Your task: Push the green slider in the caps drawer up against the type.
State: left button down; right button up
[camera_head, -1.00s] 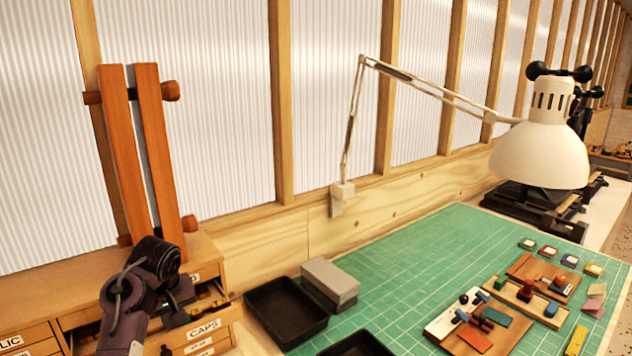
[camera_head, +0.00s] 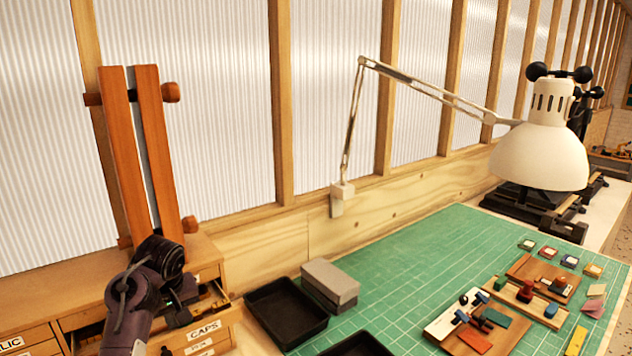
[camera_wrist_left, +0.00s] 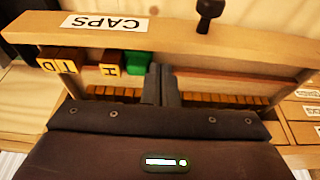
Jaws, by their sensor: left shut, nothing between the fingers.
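The caps drawer (camera_head: 207,330) stands open at the lower left of the head view, and its front with the CAPS label (camera_wrist_left: 104,23) shows upside down in the left wrist view. The green slider (camera_wrist_left: 140,65) sits inside, behind the drawer front. Lettered type blocks, including an H (camera_wrist_left: 110,66), lie left of it; the H block is right beside the slider. My left gripper (camera_wrist_left: 161,84) is shut and empty, its fingertips down in the drawer at the slider's right side, seemingly against it. In the head view my left gripper (camera_head: 181,315) partly hides the drawer. My right gripper is not in view.
A drawer knob (camera_wrist_left: 209,12) sticks out from the drawer front. A wooden rack (camera_head: 135,150) stands on the cabinet behind my left arm.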

pick_arm(q)
jog(key=shift+w+d, duration=0.45)
jog(key=shift+d, duration=0.2)
jog(key=shift+w+d, duration=0.45)
jog(key=shift+d, duration=0.15)
jog(key=shift+s+a, duration=0.25)
jog(key=shift+a, duration=0.1)
jog(key=shift+r, duration=3.5)
